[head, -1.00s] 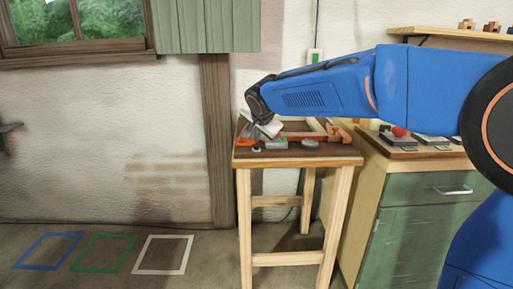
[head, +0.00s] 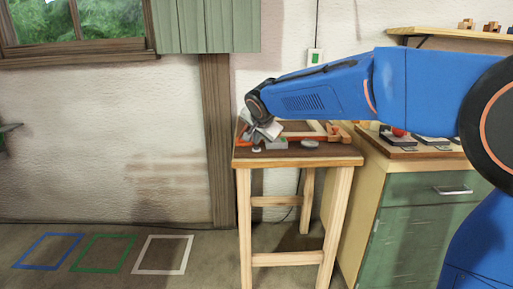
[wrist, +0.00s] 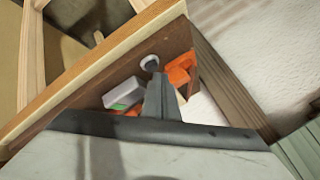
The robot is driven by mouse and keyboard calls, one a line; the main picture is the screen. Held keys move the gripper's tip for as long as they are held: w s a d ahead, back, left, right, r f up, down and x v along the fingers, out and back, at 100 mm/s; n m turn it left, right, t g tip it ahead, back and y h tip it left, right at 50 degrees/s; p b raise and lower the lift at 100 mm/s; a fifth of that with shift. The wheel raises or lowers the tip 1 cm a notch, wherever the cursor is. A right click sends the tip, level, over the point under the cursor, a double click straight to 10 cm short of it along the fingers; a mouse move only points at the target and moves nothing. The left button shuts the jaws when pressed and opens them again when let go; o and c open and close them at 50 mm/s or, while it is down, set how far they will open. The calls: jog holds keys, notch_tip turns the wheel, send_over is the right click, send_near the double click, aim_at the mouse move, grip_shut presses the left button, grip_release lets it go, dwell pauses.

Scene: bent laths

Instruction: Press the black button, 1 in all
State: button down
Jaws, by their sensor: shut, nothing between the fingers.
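A small round pale piece with a dark centre, which looks like the black button (wrist: 150,62), sits on the dark top of the small wooden table in the wrist view. It shows only as a tiny pale spot (head: 256,150) near the table's front left in the head view. My gripper (wrist: 158,80) is shut and empty, its fingertips just beside the button; I cannot tell whether they touch it. In the head view my gripper (head: 268,132) points down over the left part of the table.
An orange piece (wrist: 181,70) lies right beside the button, and a grey box with a green patch (wrist: 123,95) lies on its other side. A grey oval object (head: 310,144) and a wooden frame stand on the table (head: 300,161). A green cabinet (head: 415,205) stands to the right.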

jog(key=shift+f, duration=0.4)
dwell(0.7)
jog(key=shift+r, duration=0.85)
notch_tip(320, 180, up, 5)
dwell(0.6)
dwell(0.5)
